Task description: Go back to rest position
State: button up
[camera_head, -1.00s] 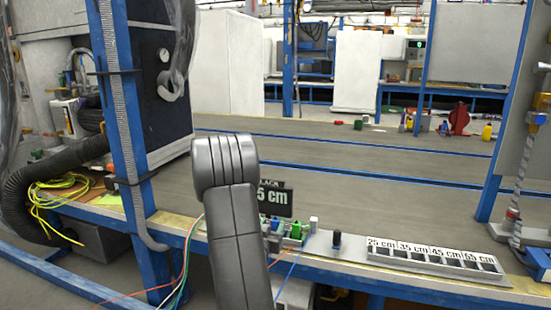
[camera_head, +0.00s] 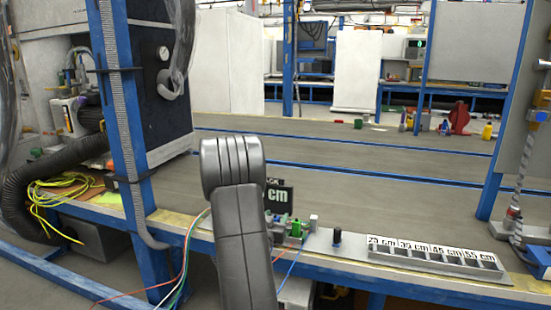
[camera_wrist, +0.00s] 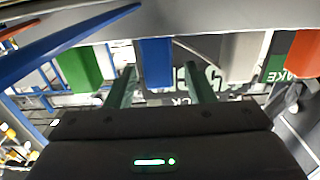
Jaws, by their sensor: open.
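Beyond the fingers is a grey bar with a green block (camera_wrist: 80,68), a blue block (camera_wrist: 156,65), a light grey block (camera_wrist: 242,55) and an orange-red block (camera_wrist: 302,55). In the head view my arm stands in front of the bench, and the gripper itself cannot be made out there. A black sign (camera_head: 280,200) reading "cm" is partly hidden behind the arm.
The bench holds a small green part (camera_head: 295,229), a black knob (camera_head: 337,237) and a labelled tray (camera_head: 435,258) to the right. A blue post (camera_head: 128,130) and coiled yellow cable (camera_head: 55,200) are at the left. Thin wires hang by my arm. The grey surface behind is mostly clear.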

jog(key=shift+x, duration=1.05)
notch_tip(320, 180, up, 8)
jog(key=p, duration=0.7)
jog(key=shift+p, duration=0.35)
jog(key=shift+r, duration=0.2)
